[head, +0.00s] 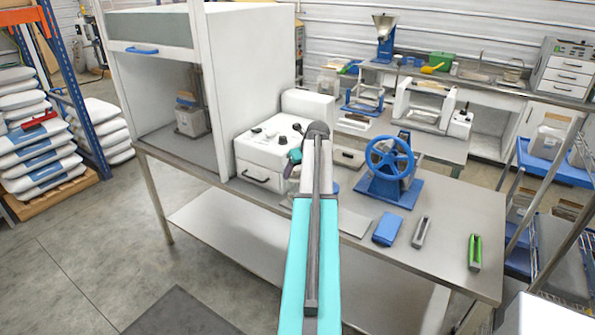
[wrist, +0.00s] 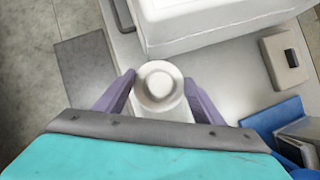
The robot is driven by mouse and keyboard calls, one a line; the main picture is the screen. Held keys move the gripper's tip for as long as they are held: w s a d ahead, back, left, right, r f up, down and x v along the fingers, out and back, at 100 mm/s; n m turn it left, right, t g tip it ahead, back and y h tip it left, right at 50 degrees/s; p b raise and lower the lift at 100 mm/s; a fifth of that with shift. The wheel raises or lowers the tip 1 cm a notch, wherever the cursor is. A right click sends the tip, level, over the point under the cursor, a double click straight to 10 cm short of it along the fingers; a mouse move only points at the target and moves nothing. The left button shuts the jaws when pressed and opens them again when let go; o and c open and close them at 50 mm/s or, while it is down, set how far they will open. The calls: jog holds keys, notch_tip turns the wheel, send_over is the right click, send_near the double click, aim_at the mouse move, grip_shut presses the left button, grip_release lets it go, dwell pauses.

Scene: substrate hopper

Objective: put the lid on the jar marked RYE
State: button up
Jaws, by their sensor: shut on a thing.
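In the wrist view my gripper (wrist: 160,92) has its two purple fingers on either side of a white round thing (wrist: 158,82) with a raised ring on top. The fingers are closed on it. I cannot tell whether it is the lid alone or something taller. It is over the bench, near its edge. I can make out no jar marked RYE and no readable label in either view.
A white control box (head: 268,150) stands beside my arm, left of a blue hand-wheel machine (head: 390,165). A blue block (head: 387,229), a grey tool (head: 421,232) and a green tool (head: 475,252) lie on the bench (head: 450,215). A beige block (wrist: 284,60) lies at right in the wrist view.

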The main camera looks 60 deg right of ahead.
jog(key=shift+f, duration=0.1)
dwell(0.3)
jog(key=o, duration=1.1)
jog(key=shift+b+v, duration=1.85)
jog(key=shift+v, duration=5.1)
